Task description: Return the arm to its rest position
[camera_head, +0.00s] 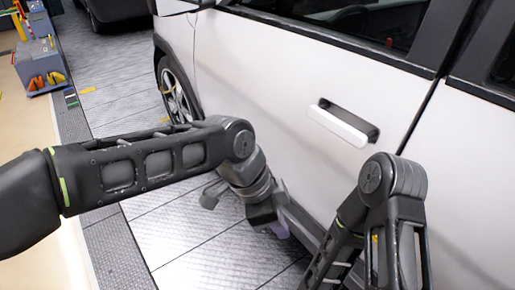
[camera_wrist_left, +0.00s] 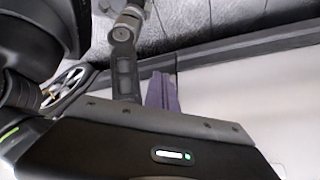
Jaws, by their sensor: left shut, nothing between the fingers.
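My left arm comes in from the left in the head view and bends down at its elbow. My left gripper (camera_head: 279,228) hangs low beside the car's lower door edge, shut and empty. In the left wrist view its purple-grey fingers (camera_wrist_left: 161,92) stand close together, with nothing between them. My right arm shows at the lower right of the head view, bent downward. Its gripper is out of the picture.
A white car (camera_head: 270,90) with a door handle (camera_head: 340,126) stands close in front of both arms. A grey cart (camera_head: 38,62) stands at the far left.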

